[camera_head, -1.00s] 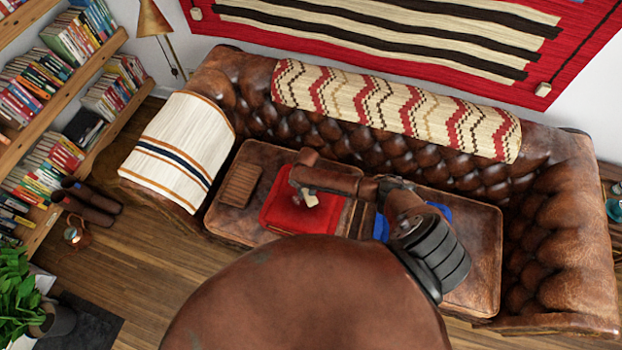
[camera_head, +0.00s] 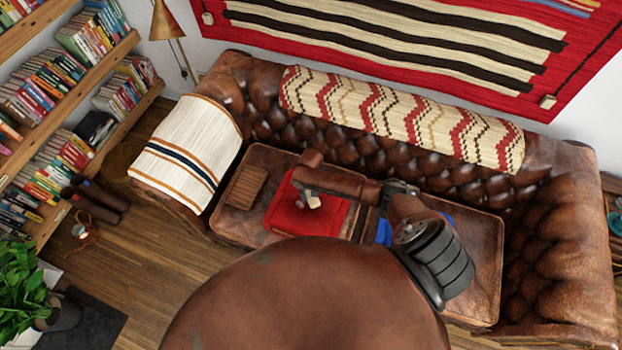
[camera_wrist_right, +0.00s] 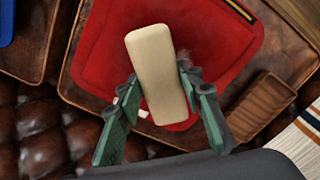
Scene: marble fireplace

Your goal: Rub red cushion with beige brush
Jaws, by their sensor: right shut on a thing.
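The red cushion (camera_head: 311,217) lies flat on the brown leather sofa seat, and it fills the upper middle of the right wrist view (camera_wrist_right: 106,45). The beige brush (camera_wrist_right: 157,72) is a pale rounded block between the two green-padded fingers of my right gripper (camera_wrist_right: 166,97), which is shut on it. In the head view the brush (camera_head: 314,202) shows small and pale over the cushion, partly hidden by my arm. I cannot tell whether the brush touches the cushion. My left gripper is not in view.
A brown ribbed object (camera_head: 245,187) lies on the seat left of the cushion, and a blue item (camera_head: 384,232) lies to its right. A patterned throw (camera_head: 400,115) covers the tufted sofa back (camera_head: 430,172); a striped blanket (camera_head: 190,150) covers the left arm. Bookshelves stand far left.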

